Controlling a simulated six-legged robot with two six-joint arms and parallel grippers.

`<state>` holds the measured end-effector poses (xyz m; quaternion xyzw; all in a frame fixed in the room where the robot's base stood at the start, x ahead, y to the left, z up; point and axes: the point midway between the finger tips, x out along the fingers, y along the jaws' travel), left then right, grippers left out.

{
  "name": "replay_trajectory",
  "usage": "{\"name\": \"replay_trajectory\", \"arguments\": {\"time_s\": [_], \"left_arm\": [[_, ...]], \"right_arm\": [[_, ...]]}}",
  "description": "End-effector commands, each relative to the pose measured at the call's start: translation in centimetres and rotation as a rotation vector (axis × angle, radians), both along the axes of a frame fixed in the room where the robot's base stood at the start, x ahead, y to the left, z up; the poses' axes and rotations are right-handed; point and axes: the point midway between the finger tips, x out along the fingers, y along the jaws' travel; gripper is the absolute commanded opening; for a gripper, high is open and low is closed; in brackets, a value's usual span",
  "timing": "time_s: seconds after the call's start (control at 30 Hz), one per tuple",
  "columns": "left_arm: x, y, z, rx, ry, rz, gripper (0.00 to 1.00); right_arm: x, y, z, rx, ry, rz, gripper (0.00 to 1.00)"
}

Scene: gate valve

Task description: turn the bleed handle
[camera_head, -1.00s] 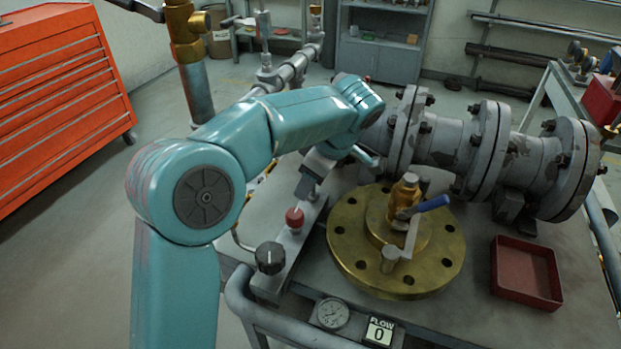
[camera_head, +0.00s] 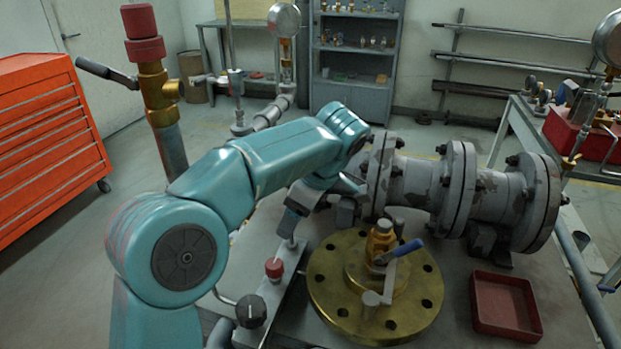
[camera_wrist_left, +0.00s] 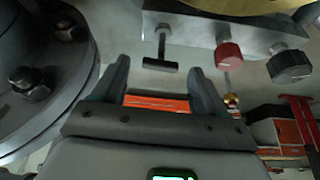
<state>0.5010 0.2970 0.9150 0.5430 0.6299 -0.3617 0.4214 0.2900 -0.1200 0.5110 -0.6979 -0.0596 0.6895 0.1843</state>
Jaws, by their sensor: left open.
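A small T-shaped handle (camera_wrist_left: 160,64) with a dark crossbar hangs from a grey bar (camera_wrist_left: 200,35) in the left wrist view; it looks like the bleed handle. My left gripper (camera_wrist_left: 159,72) is open, and the crossbar shows between its fingertips, seemingly just beyond them. I cannot tell the exact gap. In the head view my left gripper (camera_head: 298,200) is above the far end of the grey bar (camera_head: 285,290) and partly hides the handle. A red knob (camera_head: 273,268) and a black knob (camera_head: 251,311) stand on the same bar. My right gripper is out of view.
A brass flange (camera_head: 330,300) with a blue-levered valve (camera_head: 407,248) lies right of the bar. A flanged grey pipe (camera_head: 410,185) runs behind it. A red tray (camera_head: 505,303) sits at the right. An orange tool cabinet (camera_head: 45,150) stands at the far left.

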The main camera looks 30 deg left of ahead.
Motion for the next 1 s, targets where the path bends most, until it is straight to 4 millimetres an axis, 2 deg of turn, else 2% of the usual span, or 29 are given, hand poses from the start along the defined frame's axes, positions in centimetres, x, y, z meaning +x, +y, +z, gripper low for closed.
{"name": "replay_trajectory", "arguments": {"time_s": [0.03, 0.2, 0.4, 0.6, 1.0], "left_arm": [[0.2, -0.7, 1.9, 0.0, -0.003, -0.002, 0.72], [0.4, -2.4, 6.1, -0.001, -0.003, -0.001, 0.72], [0.6, -3.8, 9.4, 0.0, -0.001, -0.002, 0.72], [0.6, -4.3, 10.6, 0.0, 0.0, 0.0, 0.72], [0.6, -4.3, 10.6, 0.0, 0.0, 0.0, 0.72]], "right_arm": [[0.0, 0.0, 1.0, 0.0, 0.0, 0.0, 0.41], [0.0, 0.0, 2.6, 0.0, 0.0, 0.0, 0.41], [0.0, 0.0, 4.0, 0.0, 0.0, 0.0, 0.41], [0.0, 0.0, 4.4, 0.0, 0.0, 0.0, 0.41], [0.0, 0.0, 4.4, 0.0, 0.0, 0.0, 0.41]]}}
